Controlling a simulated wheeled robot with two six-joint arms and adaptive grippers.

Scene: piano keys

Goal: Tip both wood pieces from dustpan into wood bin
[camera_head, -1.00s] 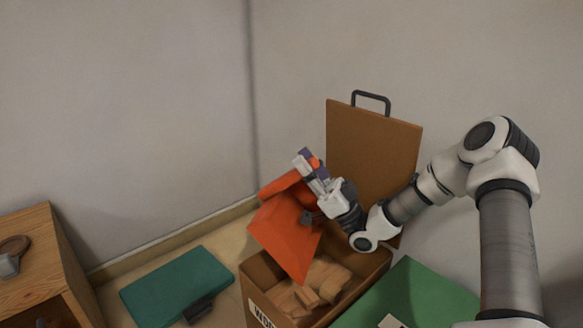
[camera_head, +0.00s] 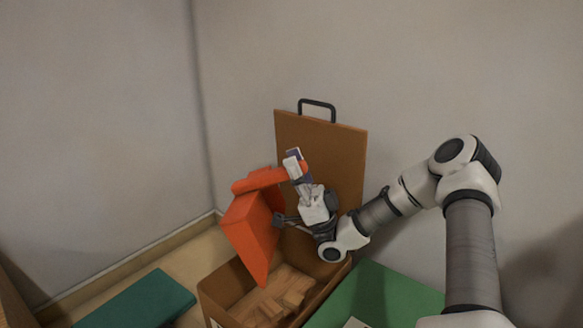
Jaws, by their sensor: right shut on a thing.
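My right gripper (camera_head: 290,190) is shut on the orange dustpan (camera_head: 252,232), near its handle end. The dustpan is tilted steeply, its lower edge down over the open wood bin (camera_head: 222,294). The bin is a brown box with its lid (camera_head: 322,150) standing open at the back. Several light wood pieces (camera_head: 285,290) lie inside the bin. I cannot tell which of them came from the dustpan. The dustpan's inner face is mostly turned away, and I see no wood on what shows of it. My left gripper is not in view.
A green bin or lid (camera_head: 375,295) stands right beside the wood bin. A teal flat panel (camera_head: 140,302) lies on the floor at the left. Walls close off the back. A wooden cabinet edge (camera_head: 12,300) shows at the far left.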

